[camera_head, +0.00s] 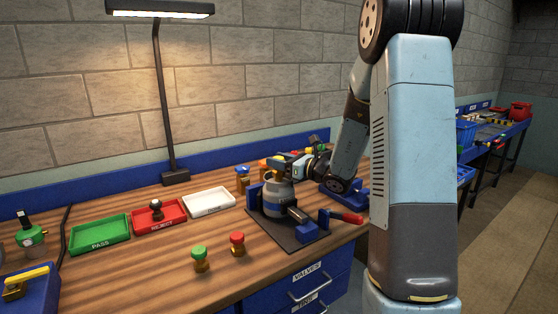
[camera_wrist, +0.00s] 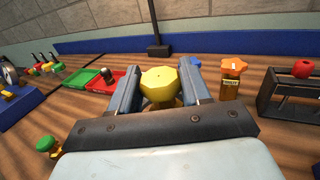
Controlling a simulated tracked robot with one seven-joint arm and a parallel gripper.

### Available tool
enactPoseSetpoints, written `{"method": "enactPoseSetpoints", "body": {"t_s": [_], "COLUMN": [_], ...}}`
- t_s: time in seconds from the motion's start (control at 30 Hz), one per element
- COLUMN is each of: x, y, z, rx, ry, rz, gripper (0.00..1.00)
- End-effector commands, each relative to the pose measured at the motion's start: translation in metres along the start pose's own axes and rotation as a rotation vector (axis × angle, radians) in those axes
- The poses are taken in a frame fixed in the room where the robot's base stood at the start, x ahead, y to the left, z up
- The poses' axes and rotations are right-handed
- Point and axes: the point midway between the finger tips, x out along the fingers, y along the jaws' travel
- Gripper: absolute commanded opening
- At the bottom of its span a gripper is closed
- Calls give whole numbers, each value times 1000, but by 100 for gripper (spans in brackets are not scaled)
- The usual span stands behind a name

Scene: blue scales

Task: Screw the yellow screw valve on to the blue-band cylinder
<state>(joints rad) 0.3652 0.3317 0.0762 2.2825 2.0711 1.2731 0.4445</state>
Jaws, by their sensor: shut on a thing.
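The cylinder (camera_head: 279,197) is grey with a blue band and stands upright in a blue clamp on a dark base plate. My gripper (camera_head: 284,161) is right above the cylinder's top. In the wrist view, my gripper (camera_wrist: 160,88) is shut on the yellow screw valve (camera_wrist: 161,82), with its octagonal knob between the two blue-grey fingers. A little yellow also shows at the gripper in the head view. The valve's lower end and the cylinder's mouth are hidden, so I cannot tell whether they touch.
A clamp handle with a red grip (camera_head: 346,216) sticks out to the right. Green-topped (camera_head: 200,258) and red-topped (camera_head: 237,243) valves stand in front. Blue and orange (camera_wrist: 234,75) valves stand behind. Green (camera_head: 100,236), red (camera_head: 158,220) and white (camera_head: 208,203) trays lie left; a lamp stands behind.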

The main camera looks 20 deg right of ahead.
Motion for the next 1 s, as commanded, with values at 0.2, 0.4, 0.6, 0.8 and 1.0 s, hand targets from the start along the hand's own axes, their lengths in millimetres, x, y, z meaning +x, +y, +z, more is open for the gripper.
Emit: {"method": "enactPoseSetpoints", "body": {"t_s": [0.2,0.4,0.6,0.8,1.0], "x": [0,0,0,0,0], "y": [0,0,0,0,0], "z": [-5,-9,-10,-10,-11], "rx": [0,0,0,0,0], "ry": [0,0,0,0,0], "rz": [0,0,0,0,0], "gripper": [6,6,54,73,77]}}
